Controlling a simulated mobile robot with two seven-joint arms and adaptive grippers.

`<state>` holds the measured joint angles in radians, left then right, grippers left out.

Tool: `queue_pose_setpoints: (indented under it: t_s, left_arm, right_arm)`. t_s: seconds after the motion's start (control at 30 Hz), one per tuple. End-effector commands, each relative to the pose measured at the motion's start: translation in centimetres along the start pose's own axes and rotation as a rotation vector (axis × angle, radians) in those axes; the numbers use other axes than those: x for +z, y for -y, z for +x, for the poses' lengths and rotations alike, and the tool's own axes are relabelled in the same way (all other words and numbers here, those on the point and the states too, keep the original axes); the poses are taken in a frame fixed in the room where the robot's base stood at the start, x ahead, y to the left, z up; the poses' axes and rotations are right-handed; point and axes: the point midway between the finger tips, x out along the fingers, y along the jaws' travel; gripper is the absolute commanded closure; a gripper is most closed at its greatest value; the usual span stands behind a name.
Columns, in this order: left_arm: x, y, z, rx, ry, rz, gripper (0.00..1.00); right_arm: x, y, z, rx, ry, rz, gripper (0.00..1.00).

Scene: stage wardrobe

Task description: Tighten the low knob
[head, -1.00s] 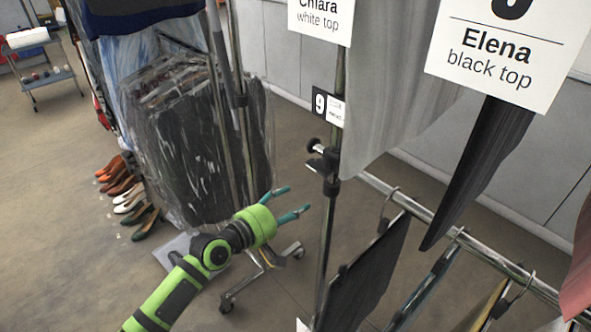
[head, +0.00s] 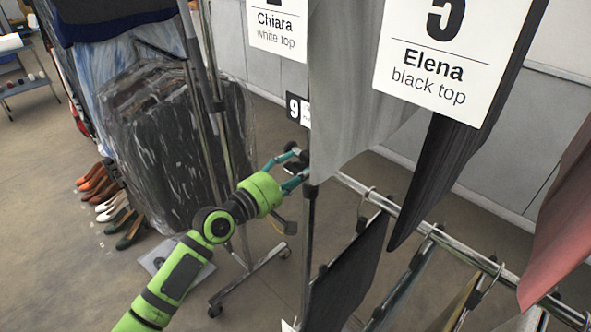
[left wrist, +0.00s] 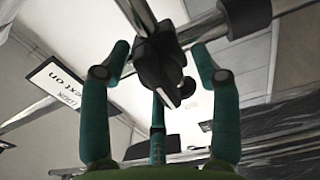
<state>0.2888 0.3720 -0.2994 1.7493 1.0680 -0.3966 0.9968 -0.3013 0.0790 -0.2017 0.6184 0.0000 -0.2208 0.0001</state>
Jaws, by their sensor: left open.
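The low knob is a small black knob on a dark collar on the upright post of the clothes rack. In the left wrist view the round knob (left wrist: 187,87) and its collar (left wrist: 158,62) lie between my fingers. In the head view the collar (head: 302,157) is partly hidden by my fingers and the grey cloth. My left gripper (head: 295,166) is open with one teal finger on each side of the knob; it also shows in the left wrist view (left wrist: 162,55). I cannot tell whether any finger touches. My right gripper is out of view.
The rack's rail (head: 400,212) with hanging clothes runs to the right. A grey cloth (head: 345,100) hangs close beside the post. A plastic-wrapped garment rack (head: 165,140) stands behind my left arm, with several shoes (head: 105,200) on the floor beside it.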

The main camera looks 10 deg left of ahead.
Motion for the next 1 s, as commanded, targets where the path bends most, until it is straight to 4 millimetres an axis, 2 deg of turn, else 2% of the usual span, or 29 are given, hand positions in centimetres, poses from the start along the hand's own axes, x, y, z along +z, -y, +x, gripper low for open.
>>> queue_pose_setpoints:
  t_s: [0.1,0.17,0.2,0.23,0.27,0.67,1.0]
  left_arm:
    - [0.0,0.0,0.0,0.000,0.000,0.000,0.37]
    - [0.0,0.0,0.0,0.000,0.000,0.000,0.61]
    - [0.0,0.0,0.0,0.000,0.000,0.000,0.77]
    - [0.0,0.1,0.0,-0.001,0.000,0.000,0.89]
    - [0.0,0.1,0.0,-0.001,0.000,0.000,0.92]
    - [0.0,0.2,-0.1,-0.003,0.001,0.042,0.92]
    - [0.0,0.4,-0.1,-0.005,0.001,0.274,0.92]
  right_arm:
    - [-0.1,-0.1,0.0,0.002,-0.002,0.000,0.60]
    - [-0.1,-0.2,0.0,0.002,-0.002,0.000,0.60]
    - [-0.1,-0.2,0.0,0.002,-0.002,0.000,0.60]
    - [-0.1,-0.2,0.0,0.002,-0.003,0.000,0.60]
    - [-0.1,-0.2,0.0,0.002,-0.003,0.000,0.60]
    - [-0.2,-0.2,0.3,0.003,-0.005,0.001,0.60]
    - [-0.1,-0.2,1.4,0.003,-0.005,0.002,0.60]
